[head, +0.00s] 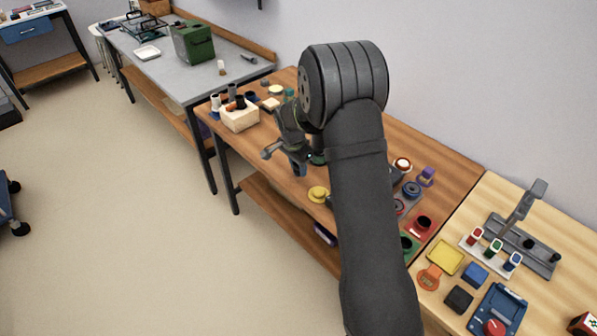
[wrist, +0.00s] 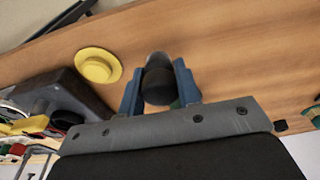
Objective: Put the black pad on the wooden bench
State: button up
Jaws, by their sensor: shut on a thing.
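My gripper (head: 298,168) is over the middle of the brown wooden bench (head: 258,160), whose top fills much of the wrist view (wrist: 240,50). The lighter end of this piece shows between the fingers. In the head view the held piece is too small and too covered to make out. I cannot tell whether it touches the bench top.
A yellow flanged disc (head: 318,194) lies close by on the bench. A cream box (head: 239,116) with dark parts stands at the bench's left end. Red and green holders (head: 420,226) stand to the right. A paler bench (head: 450,318) adjoins on the right, carrying several small items.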

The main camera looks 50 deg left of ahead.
aim_at(294, 164)
jog(key=shift+f, duration=1.3)
jog(key=shift+f, duration=0.15)
jog(key=o, duration=1)
jog(key=r, duration=0.4)
jog(key=s+r, duration=0.1)
jog(key=r, duration=0.7)
jog(key=shift+s+r, duration=0.1)
jog(key=shift+s, duration=0.3)
jog(key=f, duration=0.4)
jog(key=w+f, duration=0.1)
jog(key=f, duration=0.7)
jog(key=shift+w+f, duration=0.1)
jog(key=shift+w, duration=0.3)
jog(key=shift+r, duration=2)
